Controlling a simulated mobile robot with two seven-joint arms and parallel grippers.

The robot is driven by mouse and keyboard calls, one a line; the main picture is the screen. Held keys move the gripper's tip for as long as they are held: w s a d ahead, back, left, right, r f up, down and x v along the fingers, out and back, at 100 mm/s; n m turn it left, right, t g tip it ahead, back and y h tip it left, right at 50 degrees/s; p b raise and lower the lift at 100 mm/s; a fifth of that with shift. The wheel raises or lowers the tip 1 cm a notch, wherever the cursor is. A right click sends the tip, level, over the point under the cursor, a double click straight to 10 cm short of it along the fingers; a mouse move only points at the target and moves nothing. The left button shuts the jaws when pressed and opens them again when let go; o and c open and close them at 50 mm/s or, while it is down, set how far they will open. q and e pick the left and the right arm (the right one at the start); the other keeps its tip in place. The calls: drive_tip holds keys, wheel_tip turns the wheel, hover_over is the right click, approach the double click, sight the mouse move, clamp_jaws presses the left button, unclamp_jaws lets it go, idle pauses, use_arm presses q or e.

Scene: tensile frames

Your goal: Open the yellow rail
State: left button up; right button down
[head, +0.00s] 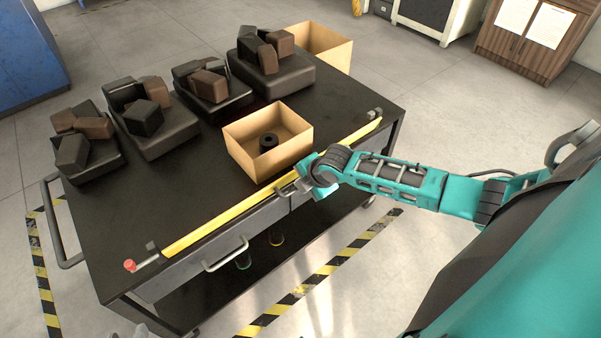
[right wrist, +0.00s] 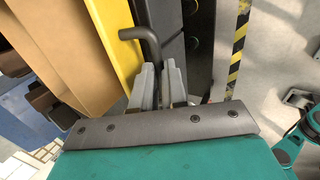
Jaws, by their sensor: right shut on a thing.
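The yellow rail (head: 215,223) is a long straight strip along the front edge of the black workbench top. It also shows in the right wrist view (right wrist: 118,35). My right gripper (head: 303,187) is at the bench front, just below the rail's middle. In the right wrist view its grey fingers (right wrist: 160,85) are shut on a dark bent handle (right wrist: 140,34) beside the rail. A second grey handle (head: 226,256) on the bench front is free. A small grey tip at the lower left of the head view may be my left gripper (head: 142,331); its jaws are unclear.
An open cardboard box (head: 250,148) holding a black ring (head: 268,142) stands close behind the rail. Several dark trays (head: 160,132) of blocks stand along the far side. Striped tape (head: 318,276) marks the floor in front.

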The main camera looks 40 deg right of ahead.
use_arm(q)
wheel_tip(320, 180, down, 11)
drive_tip(key=w+d+b, duration=0.1)
drive_tip(key=d+b, duration=0.1)
drive_tip(key=b, duration=1.3)
drive_tip(key=shift+r+h, duration=0.2)
drive_tip(key=shift+h, duration=0.2)
use_arm(e)
wheel_tip(320, 180, down, 8)
drive_tip(key=s+t, duration=0.1)
drive_tip(key=t, duration=1)
drive_tip(key=shift+s+r+t+y, duration=0.2)
drive_tip(key=shift+s+t+y, duration=0.1)
drive_tip(key=shift+s+y, duration=0.1)
use_arm(q)
drive_tip(key=shift+d, duration=0.15)
use_arm(e)
drive_tip(key=shift+d, duration=0.1)
drive_tip(key=shift+r, duration=0.1)
drive_tip(key=c, duration=1.2)
unclamp_jaws()
drive_tip(key=shift+o, duration=0.2)
